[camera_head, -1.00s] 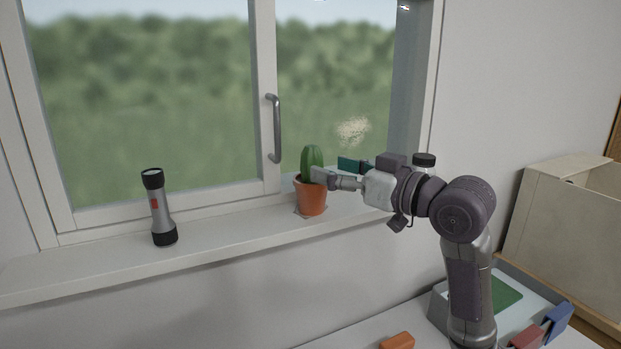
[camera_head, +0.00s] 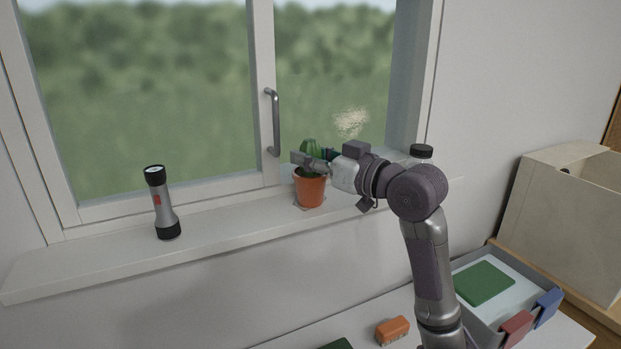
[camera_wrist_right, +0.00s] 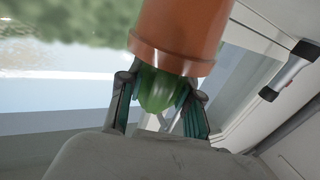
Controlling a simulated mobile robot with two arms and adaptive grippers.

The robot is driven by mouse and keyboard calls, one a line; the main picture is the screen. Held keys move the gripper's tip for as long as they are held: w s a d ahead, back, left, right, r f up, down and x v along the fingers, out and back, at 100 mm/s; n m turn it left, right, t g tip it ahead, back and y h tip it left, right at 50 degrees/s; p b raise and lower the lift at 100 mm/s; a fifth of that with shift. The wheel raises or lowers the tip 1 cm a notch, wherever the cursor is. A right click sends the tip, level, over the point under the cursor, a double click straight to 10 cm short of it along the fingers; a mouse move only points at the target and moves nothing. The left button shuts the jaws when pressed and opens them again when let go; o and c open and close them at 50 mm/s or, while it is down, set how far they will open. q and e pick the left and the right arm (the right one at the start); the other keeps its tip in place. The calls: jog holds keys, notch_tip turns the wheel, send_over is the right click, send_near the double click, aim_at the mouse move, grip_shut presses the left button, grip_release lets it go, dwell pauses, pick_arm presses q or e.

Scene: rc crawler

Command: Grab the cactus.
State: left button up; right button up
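The green cactus (camera_head: 312,147) stands upright in an orange-brown pot (camera_head: 310,190) on the windowsill, right of the window handle. My right gripper (camera_head: 312,157) reaches in from the right at the height of the cactus, above the pot rim; its near finger hides part of the cactus. In the right wrist view the cactus (camera_wrist_right: 158,90) lies between the two fingers, and the pot (camera_wrist_right: 182,30) is beyond their tips. The fingers stand apart, with narrow gaps beside the cactus; firm contact does not show. My left gripper is not in view.
A grey-black flashlight (camera_head: 162,205) stands on the windowsill (camera_head: 110,255) to the left. Below are an orange block (camera_head: 392,330), a tray with a green piece (camera_head: 484,283) and a wooden box (camera_head: 560,215).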

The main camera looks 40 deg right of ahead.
grip_shut()
jog(key=shift+r, duration=0.1)
